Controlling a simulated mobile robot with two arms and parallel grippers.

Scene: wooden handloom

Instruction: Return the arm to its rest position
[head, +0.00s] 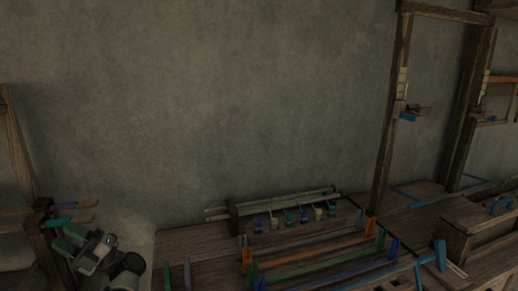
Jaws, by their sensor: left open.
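My left gripper (69,239) shows at the lower left, with green finger pads and a grey and black wrist. It is open, and I see nothing between its fingers. It is close to a dark wooden post (38,240) at the left edge; I cannot tell whether they touch. My right gripper is out of view. The wooden handloom (384,120) stands on the right, with tall dark posts and blue-marked parts.
A low wooden bench (200,252) carries coloured upright pegs and long bars. Behind them is a rack (290,212) with several small blue and pale pieces. Short bars with coloured ends (75,204) jut out above my left gripper. The grey wall's middle is bare.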

